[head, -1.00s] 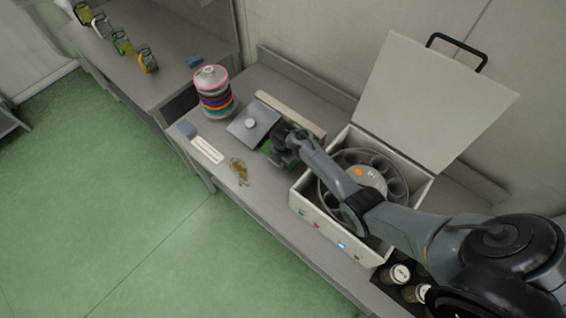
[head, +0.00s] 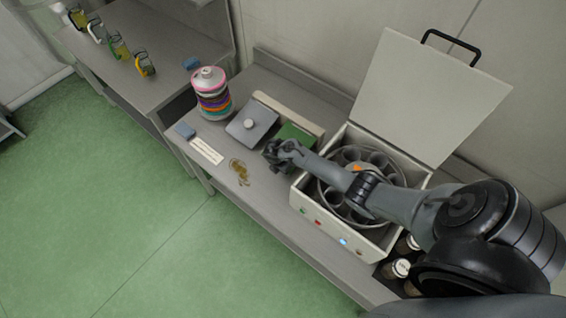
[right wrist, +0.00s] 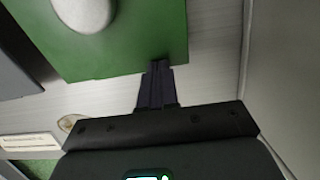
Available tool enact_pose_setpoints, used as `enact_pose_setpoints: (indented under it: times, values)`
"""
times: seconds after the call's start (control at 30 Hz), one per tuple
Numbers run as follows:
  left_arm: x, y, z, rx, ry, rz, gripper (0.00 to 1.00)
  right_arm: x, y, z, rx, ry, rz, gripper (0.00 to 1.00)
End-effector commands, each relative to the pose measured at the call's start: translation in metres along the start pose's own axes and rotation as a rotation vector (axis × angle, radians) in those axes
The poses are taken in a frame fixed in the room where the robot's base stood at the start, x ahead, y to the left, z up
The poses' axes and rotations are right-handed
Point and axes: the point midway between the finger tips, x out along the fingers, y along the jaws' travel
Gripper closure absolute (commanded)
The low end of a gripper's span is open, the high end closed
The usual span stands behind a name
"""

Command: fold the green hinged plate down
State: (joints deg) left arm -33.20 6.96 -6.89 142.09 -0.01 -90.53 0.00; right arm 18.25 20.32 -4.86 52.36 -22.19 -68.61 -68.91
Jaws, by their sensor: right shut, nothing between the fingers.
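The green hinged plate (head: 297,134) shows in the head view beside the grey plate, in front of a cream bar (head: 290,113). My right arm hides its near part, and I cannot tell its exact tilt there. In the right wrist view the green plate (right wrist: 125,40) fills the upper left, with a pale round knob (right wrist: 84,10) on its face. My right gripper (head: 270,152) is shut and empty at the plate's near side. In the right wrist view its fingertips (right wrist: 158,64) overlap the plate's lower edge; contact is unclear. My left gripper is out of view.
A grey plate (head: 252,122) with a pale knob lies left of the green one. A white centrifuge-like box (head: 325,222) with a raised lid (head: 430,95) stands close on the right.

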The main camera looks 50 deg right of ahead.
Motion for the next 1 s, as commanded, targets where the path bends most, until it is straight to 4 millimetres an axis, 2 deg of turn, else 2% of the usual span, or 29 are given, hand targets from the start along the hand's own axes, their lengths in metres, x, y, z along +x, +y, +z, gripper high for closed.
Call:
enact_pose_setpoints:
  times: [0.03,0.27,0.5,0.57,0.8,1.0]
  values:
    - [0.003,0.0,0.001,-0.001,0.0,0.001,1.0,0.014,-0.009,-0.004,0.002,0.006,-0.008,1.0]
    - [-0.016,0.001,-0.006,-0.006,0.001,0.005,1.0,-0.006,-0.009,-0.001,0.003,0.005,-0.008,1.0]
    - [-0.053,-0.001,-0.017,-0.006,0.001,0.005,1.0,-0.044,-0.007,0.005,0.003,-0.001,-0.005,1.0]
    - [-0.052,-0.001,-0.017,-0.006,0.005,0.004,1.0,-0.052,-0.006,0.002,0.002,0.001,-0.002,1.0]
    - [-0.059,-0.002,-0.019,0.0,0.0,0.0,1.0,-0.101,-0.005,-0.001,0.003,0.001,-0.001,1.0]
    - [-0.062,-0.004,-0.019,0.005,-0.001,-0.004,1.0,-0.126,-0.005,-0.003,0.003,0.001,-0.001,1.0]
